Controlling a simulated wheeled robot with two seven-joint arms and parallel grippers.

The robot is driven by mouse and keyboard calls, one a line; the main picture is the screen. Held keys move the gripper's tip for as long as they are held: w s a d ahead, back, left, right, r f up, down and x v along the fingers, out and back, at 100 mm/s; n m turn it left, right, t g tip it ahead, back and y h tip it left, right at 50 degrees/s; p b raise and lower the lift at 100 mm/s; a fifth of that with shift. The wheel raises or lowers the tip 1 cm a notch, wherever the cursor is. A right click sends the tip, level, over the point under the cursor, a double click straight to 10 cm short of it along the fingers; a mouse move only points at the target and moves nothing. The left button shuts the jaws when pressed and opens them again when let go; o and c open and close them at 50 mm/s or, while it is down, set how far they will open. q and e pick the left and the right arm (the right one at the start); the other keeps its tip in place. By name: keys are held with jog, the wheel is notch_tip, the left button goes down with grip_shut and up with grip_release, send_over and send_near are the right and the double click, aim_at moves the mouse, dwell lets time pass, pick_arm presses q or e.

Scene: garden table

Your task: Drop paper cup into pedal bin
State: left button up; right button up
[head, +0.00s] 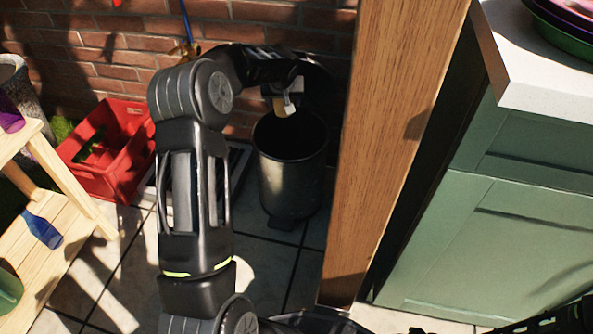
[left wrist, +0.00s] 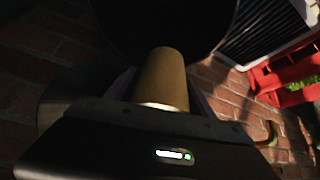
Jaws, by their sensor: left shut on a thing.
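The pedal bin (head: 290,180) is a dark metallic cylinder standing on the tiled floor by the brick wall. Its top is open, and what looks like its raised dark lid (head: 320,92) is behind the rim. My left gripper (head: 286,98) is above the bin's opening, shut on the tan paper cup (head: 283,107). In the left wrist view the paper cup (left wrist: 162,78) shows between the fingers, with the dark round bin (left wrist: 165,22) beyond it. The cup is partly hidden by the gripper. My right gripper is not in view.
A red crate (head: 112,150) stands left of the bin. A wooden shelf (head: 60,225) is at the far left. A wooden post (head: 395,150) rises close to the bin's right, with a green cabinet (head: 490,240) beyond it.

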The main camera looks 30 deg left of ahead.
aim_at(283, 111)
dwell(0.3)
pick_arm(q)
jog(key=shift+f+b, duration=1.95)
jog(key=shift+f, duration=1.05)
jog(key=o, duration=1.4)
jog(key=p+v, duration=0.3)
jog(key=v, duration=0.4)
jog(key=shift+r, duration=0.2)
jog(key=shift+s+d+r, duration=0.1)
jog(key=shift+s+r, duration=0.05)
jog(key=shift+s, duration=0.05)
